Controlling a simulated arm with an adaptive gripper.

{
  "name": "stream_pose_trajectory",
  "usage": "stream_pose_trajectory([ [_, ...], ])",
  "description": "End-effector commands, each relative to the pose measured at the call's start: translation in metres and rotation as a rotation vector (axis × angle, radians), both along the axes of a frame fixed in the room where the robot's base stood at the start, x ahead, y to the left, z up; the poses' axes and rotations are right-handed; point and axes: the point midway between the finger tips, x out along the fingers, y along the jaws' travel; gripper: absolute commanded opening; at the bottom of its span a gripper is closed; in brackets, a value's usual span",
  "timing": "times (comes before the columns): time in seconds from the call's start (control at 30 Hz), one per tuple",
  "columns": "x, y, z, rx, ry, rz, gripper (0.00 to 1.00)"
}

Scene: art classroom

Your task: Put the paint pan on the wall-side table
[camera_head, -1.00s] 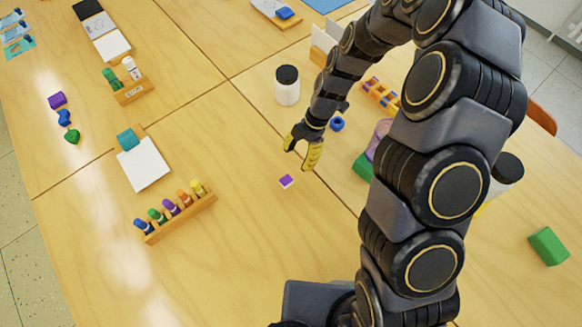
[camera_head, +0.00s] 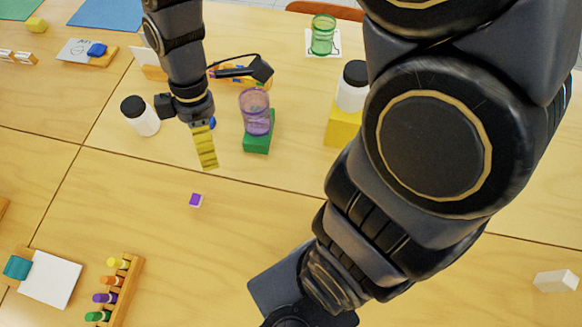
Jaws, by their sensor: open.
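A small purple block with a white side (camera_head: 196,200), which looks like the paint pan, lies on the bare wooden table (camera_head: 220,265) left of centre. My gripper (camera_head: 205,160) is above the table, a little beyond the pan in the picture, and apart from it. Its yellow-tipped fingers point down and are seen nearly edge-on; they are open with nothing between them. I cannot tell which of the joined tabletops is the wall-side table.
A jar on a yellow block (camera_head: 342,128) is farther right. A paint rack (camera_head: 127,290) is at lower left. Table around the pan is clear.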

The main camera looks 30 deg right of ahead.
Motion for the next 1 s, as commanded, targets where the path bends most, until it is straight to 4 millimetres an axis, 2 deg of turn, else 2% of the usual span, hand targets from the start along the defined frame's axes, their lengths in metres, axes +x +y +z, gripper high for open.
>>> stream_pose_trajectory([
  [0.03,-0.015,-0.01,0.014,-0.053,0.001,-0.141,0.43],
  [0.17,-0.057,-0.034,0.038,-0.195,0.026,-0.559,0.43],
  [0.3,-0.096,-0.054,0.051,-0.306,0.04,-0.956,0.43],
  [0.4,-0.116,-0.062,0.054,-0.355,0.05,-1.156,0.43],
  [0.5,-0.126,-0.066,0.055,-0.38,0.056,-1.271,0.43],
  [0.6,-0.13,-0.068,0.056,-0.389,0.057,-1.315,0.43],
  [1.0,-0.13,-0.067,0.056,-0.39,0.059,-1.314,0.43],
])
